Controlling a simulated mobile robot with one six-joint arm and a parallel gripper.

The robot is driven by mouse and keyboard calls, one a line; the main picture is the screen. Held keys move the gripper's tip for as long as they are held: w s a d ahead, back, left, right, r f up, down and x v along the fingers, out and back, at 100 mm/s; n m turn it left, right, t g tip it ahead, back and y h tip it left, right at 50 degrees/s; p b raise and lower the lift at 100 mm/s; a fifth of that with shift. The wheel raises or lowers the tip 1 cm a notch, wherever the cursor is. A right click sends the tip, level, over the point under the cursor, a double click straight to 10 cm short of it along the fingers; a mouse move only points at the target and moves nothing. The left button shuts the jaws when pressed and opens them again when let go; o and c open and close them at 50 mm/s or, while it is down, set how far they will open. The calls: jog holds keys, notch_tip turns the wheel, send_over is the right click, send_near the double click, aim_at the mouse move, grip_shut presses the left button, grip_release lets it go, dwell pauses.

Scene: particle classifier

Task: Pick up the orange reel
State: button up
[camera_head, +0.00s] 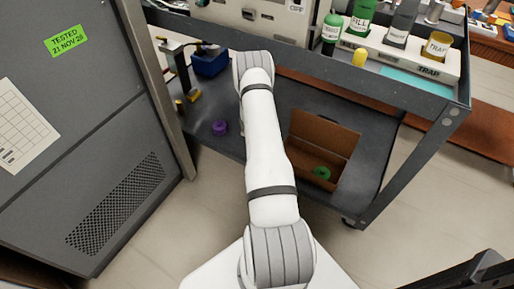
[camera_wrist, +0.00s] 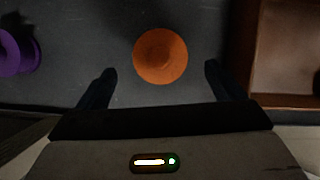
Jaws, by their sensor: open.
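The orange reel (camera_wrist: 160,56) stands on the dark lower shelf in the wrist view, seen from above as a round disc. My gripper (camera_wrist: 161,74) is open, with one dark finger on each side of the reel's near part. The fingers look apart from it, and how high they are above the shelf I cannot tell. In the head view my arm hides the orange reel and the gripper.
A purple reel (camera_head: 220,128) is left of my arm, also in the wrist view (camera_wrist: 14,52). A brown open box (camera_head: 322,146) holding a green reel (camera_head: 321,173) is close on the right. The cart's upper shelf edge (camera_head: 330,82) crosses above; a grey cabinet (camera_head: 75,120) stands left.

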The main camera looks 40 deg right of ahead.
jog(key=b+x, duration=0.1)
jog(key=x, duration=0.5)
jog(key=shift+f, duration=0.15)
jog(key=shift+a, duration=0.1)
jog(key=shift+c, duration=0.3)
jog(key=shift+s, duration=0.1)
jog(key=c, duration=1.1)
